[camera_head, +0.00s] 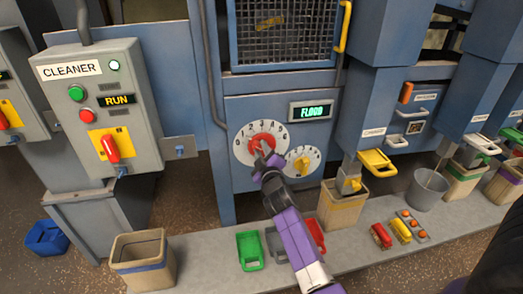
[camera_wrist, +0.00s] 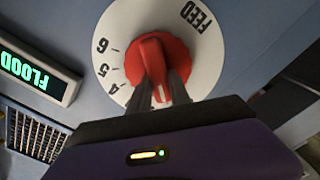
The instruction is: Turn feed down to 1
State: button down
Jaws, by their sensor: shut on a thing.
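The feed dial (camera_head: 241,149) is a white disc with black numbers and a red knob (camera_head: 262,142) on the blue panel. In the wrist view the dial (camera_wrist: 118,32) appears upside down, with FEED at upper right and 4, 5 and 6 along the left. My gripper (camera_head: 263,158) reaches up to the dial from below. In the wrist view its two dark fingers (camera_wrist: 160,88) are shut on the raised grip of the red knob (camera_wrist: 152,52), one on each side. The fingers hide part of the dial, and I cannot tell which number the knob points to.
A green-lit display (camera_head: 310,110) above right of the dial reads FLOOD. A smaller dial with a yellow knob (camera_head: 301,164) sits close at right. The CLEANER box (camera_head: 100,110) shows RUN at left. Bins and scoops, including a green scoop (camera_head: 249,250), line the ledge below.

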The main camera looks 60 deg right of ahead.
jog(key=c, duration=1.2)
grip_release()
jog(key=shift+a, duration=0.1)
jog(key=b+v, duration=0.2)
jog(key=v, duration=0.5)
jog(key=shift+s+a, duration=0.2)
jog(key=shift+s, duration=0.1)
